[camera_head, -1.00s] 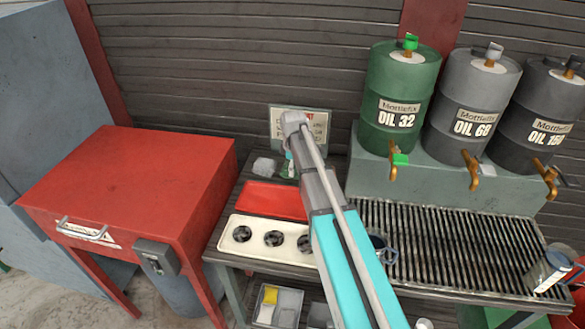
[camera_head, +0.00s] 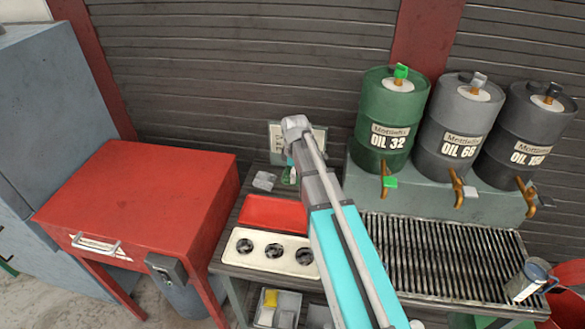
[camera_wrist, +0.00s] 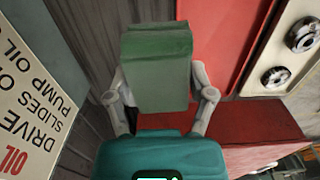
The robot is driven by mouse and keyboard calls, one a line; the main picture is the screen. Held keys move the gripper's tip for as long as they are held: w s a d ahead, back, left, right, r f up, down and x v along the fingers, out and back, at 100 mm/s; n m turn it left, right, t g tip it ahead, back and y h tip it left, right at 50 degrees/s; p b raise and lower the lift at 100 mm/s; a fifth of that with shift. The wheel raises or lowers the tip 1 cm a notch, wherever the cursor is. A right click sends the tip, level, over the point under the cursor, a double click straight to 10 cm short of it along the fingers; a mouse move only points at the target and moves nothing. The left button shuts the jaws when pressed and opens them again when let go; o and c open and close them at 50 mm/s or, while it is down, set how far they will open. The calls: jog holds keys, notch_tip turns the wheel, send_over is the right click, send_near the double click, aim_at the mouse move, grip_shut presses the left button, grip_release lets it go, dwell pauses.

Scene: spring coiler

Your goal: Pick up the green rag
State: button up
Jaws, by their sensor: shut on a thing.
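The green rag (camera_wrist: 157,75) is a folded block filling the middle of the wrist view. My gripper (camera_wrist: 160,98) is shut on it, with one grey finger at each side. In the head view only a small part of the green rag (camera_head: 290,176) shows beside my arm's far end, near the back of the bench. My arm hides most of the gripper there. I cannot tell how far the rag is above the bench top.
A pale rag (camera_head: 264,180) lies left of my gripper. A red tray (camera_head: 272,213) and a cream panel with round holes (camera_head: 262,250) are nearer. A sign (camera_head: 278,140) stands behind. Oil drums (camera_head: 390,125) and a grate (camera_head: 450,255) are right; a red cabinet (camera_head: 140,195) is left.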

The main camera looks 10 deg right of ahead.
jog(key=s+r+p, duration=0.3)
jog(key=s, duration=0.5)
jog(key=shift+s+r, duration=0.25)
jog(key=shift+r, duration=0.05)
jog(key=shift+a, duration=0.1)
jog(key=o, duration=0.5)
jog(key=shift+c, duration=0.2)
jog(key=c, duration=0.5)
jog(key=shift+o, duration=0.2)
jog(key=shift+s, duration=0.15)
